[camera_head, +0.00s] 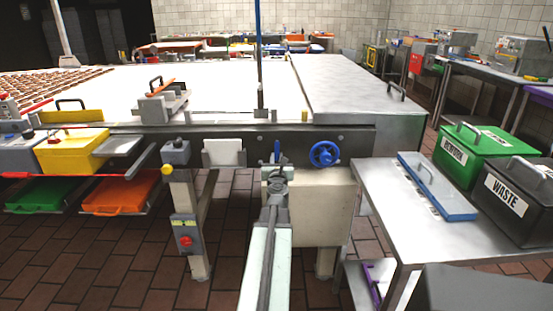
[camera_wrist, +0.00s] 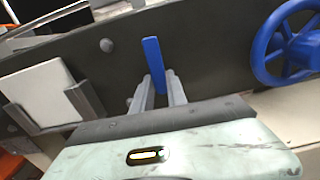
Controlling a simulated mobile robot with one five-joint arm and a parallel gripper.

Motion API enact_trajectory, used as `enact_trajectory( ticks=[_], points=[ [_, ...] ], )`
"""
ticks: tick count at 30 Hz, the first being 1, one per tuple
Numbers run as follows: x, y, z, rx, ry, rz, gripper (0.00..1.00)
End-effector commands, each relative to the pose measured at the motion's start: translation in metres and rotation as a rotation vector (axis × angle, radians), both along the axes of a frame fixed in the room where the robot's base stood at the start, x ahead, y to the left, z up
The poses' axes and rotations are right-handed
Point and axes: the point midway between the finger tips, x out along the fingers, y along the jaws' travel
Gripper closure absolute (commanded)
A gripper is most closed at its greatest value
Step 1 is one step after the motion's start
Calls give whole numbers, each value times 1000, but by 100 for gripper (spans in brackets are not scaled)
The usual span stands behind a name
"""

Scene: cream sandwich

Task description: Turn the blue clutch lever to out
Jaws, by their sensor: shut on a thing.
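The blue clutch lever (camera_wrist: 152,58) is a narrow upright blue bar in front of the dark machine side rail in the wrist view. It also shows as a small blue bar in the head view (camera_head: 277,150). My gripper (camera_wrist: 158,88) reaches up to it, with one grey finger on each side, shut on its lower part. In the head view my gripper (camera_head: 277,172) is at the rail, just left of the blue handwheel. The lever's base is hidden behind my fingers. No markings for the lever's positions are readable.
A blue handwheel (camera_head: 324,154) is close on the right; it also shows in the wrist view (camera_wrist: 290,45). A white card in a holder (camera_head: 223,152) is to the left. A cream box (camera_head: 325,205) is below the rail. A steel table (camera_head: 400,220) stands at right.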

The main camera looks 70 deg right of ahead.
Motion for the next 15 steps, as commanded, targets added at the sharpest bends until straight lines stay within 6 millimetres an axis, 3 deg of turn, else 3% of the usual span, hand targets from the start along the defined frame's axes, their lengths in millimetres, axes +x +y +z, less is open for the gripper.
enact_trajectory(
  ticks=[1, 8, 9, 10, 11, 15],
  points=[
    [7, 3, 0, 0, -1, 20, 100],
    [1, 0, -1, 0, -1, 12, 100],
    [0, 0, -1, 0, -1, 11, 74],
    [-1, -1, -1, 0, -1, 10, 65],
    [-2, -1, -1, 0, -1, 9, 60],
    [-7, -3, -1, 0, 0, 1, 60]
  ],
)
